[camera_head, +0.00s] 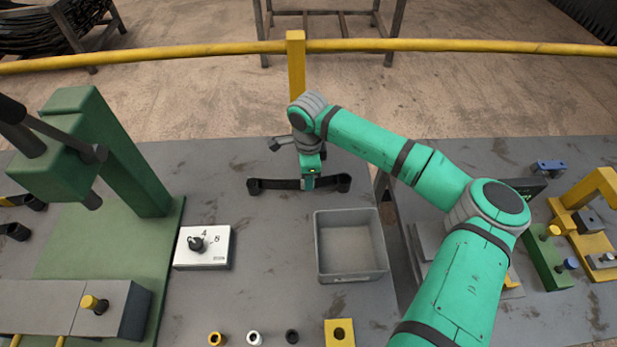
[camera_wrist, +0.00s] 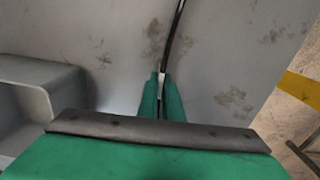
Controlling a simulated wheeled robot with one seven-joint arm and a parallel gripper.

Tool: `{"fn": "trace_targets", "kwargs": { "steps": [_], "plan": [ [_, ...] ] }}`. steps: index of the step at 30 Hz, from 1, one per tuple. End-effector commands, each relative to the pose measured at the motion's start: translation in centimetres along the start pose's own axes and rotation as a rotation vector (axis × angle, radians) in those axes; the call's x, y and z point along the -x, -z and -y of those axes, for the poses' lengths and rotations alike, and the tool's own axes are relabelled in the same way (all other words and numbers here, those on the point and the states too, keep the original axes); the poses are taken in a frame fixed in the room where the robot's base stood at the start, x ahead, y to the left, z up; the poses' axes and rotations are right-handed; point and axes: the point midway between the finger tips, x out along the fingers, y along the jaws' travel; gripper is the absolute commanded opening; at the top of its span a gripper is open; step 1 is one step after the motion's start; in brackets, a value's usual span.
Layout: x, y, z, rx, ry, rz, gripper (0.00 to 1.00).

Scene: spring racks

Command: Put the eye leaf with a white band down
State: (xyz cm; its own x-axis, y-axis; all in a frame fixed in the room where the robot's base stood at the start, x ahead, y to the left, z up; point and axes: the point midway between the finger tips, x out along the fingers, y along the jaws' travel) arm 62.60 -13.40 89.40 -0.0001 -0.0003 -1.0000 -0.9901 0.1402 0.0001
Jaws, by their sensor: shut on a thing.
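The eye leaf (camera_head: 275,184) is a dark flat bar with a rolled eye at each end. It lies crosswise at the far part of the grey table in the head view. My gripper (camera_head: 308,183) is shut on it, right of its middle, pointing down. In the wrist view the leaf (camera_wrist: 177,32) runs upward as a thin dark strip from between the green fingers (camera_wrist: 162,100). A small pale patch shows at the fingers, perhaps the white band; the fingers hide most of it. I cannot tell whether the leaf touches the table.
An empty grey bin (camera_head: 350,278) stands nearer, right of the leaf. A white selector box (camera_head: 202,261) and a green press (camera_head: 125,150) are at left. Several bushings and a yellow block (camera_head: 340,334) line the near edge. A yellow rail (camera_head: 200,54) runs behind the table.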

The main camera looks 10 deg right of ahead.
Motion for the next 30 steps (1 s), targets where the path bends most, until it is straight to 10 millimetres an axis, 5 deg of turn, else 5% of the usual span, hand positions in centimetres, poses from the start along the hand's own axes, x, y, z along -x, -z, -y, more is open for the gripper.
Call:
{"fn": "trace_targets", "kwargs": {
  "steps": [5,8,19,30],
  "plan": [
    [-0.1,0.0,0.1,0.0,0.002,0.0,0.0],
    [-0.2,0.0,0.0,0.0,0.0,0.0,0.24],
    [0.1,-0.1,0.0,0.002,0.0,0.0,0.24],
    [6.3,0.1,0.1,0.0,0.003,-0.002,0.24]
  ]
}}
